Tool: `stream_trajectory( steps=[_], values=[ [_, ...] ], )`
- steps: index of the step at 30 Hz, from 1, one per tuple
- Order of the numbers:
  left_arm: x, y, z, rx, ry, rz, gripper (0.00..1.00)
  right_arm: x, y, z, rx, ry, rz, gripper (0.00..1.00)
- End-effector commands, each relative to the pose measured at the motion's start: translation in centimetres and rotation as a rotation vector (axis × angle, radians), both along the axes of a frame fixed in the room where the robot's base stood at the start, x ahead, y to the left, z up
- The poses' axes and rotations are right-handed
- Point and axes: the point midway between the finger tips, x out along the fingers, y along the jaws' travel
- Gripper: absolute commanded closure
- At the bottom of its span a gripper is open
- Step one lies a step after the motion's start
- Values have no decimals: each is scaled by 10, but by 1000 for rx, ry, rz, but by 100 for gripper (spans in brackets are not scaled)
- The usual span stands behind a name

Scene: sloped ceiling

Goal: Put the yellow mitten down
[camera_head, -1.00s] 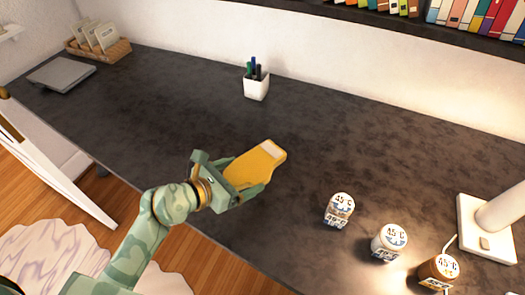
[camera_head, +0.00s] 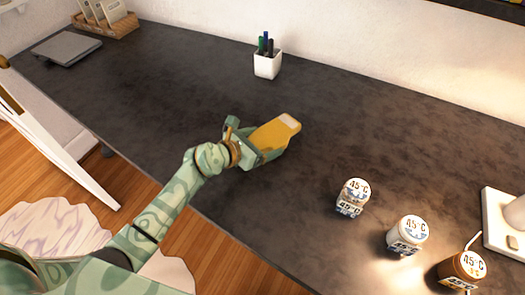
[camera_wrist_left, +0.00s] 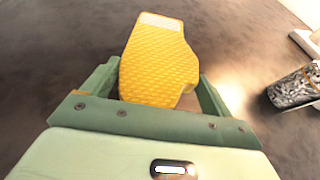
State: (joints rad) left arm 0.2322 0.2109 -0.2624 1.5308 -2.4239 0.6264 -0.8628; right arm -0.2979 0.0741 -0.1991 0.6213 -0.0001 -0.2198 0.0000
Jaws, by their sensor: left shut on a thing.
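The yellow mitten (camera_head: 274,133) has a pale cuff end and is held in my left gripper (camera_head: 264,147), above or at the dark desk (camera_head: 180,105). I cannot tell whether it touches the desk. In the left wrist view the mitten (camera_wrist_left: 158,65) lies between the two green fingers of my left gripper (camera_wrist_left: 160,85), its quilted face up and its pale end pointing away. My right gripper is not in view.
A white pen cup (camera_head: 267,65) stands behind the mitten. Several 45°C jars, such as the white one (camera_head: 406,236), stand at the front right. A grey laptop-like slab (camera_head: 67,47) and a basket (camera_head: 107,25) are at the far left. The desk around the mitten is clear.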

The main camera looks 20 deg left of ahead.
Motion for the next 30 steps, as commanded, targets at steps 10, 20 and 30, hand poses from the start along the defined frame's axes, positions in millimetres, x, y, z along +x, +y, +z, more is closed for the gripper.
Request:
stream_trajectory(
  steps=[10, 20, 30],
  values=[
    [-1, 0, -31, 0, 2, -1, 36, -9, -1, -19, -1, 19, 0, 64],
    [-1, 0, -33, 0, 2, -1, 0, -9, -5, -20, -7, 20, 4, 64],
    [-20, 13, -18, 2, 1, 1, 0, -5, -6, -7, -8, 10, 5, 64]
  ],
)
